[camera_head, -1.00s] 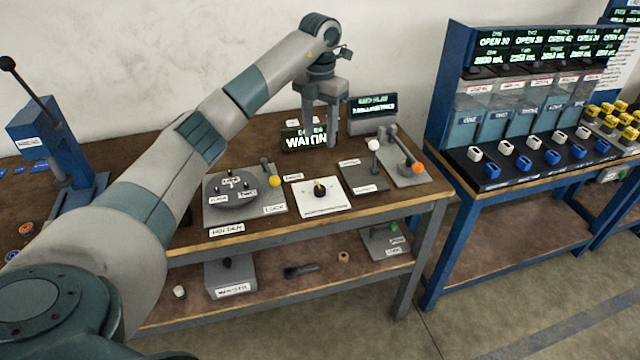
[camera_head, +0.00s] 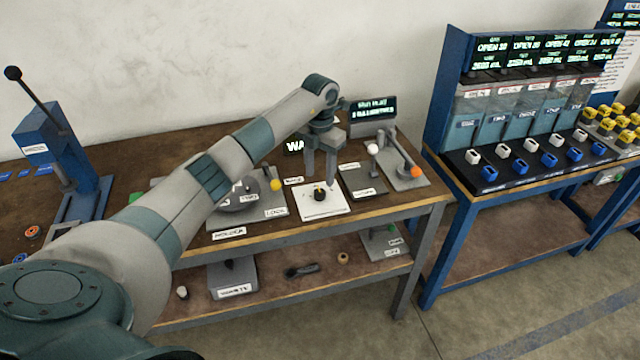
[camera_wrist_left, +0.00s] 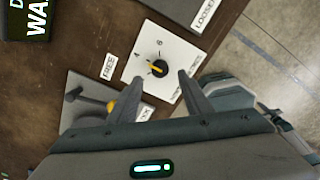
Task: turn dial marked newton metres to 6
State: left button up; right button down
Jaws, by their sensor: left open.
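The dial (camera_head: 319,193) is a black knob with a yellow pointer on a white plate (camera_head: 335,207) on the workbench. In the left wrist view the dial (camera_wrist_left: 157,68) shows on its plate (camera_wrist_left: 180,52), with marks including 4 and 6; its pointer lies aslant and its exact reading is unclear. My left gripper (camera_head: 320,178) points down just above and behind the dial in the head view. In the wrist view its two fingers (camera_wrist_left: 153,90) are spread apart, with the dial beyond their tips, not touched. My right gripper is out of view.
A round holder (camera_head: 240,203) with a yellow-knobbed lever (camera_head: 276,185) stands left of the plate. A grey plate (camera_head: 362,181) and an orange-knobbed lever (camera_head: 415,171) stand to the right. A display (camera_head: 373,110) stands behind. The lower shelf holds loose parts.

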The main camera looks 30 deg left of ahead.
aim_at(320, 191)
pick_arm(q)
jog(key=shift+f+p, duration=0.7)
jog(key=shift+f, duration=2.4)
jog(key=shift+c, duration=0.3)
jog(key=c, duration=1)
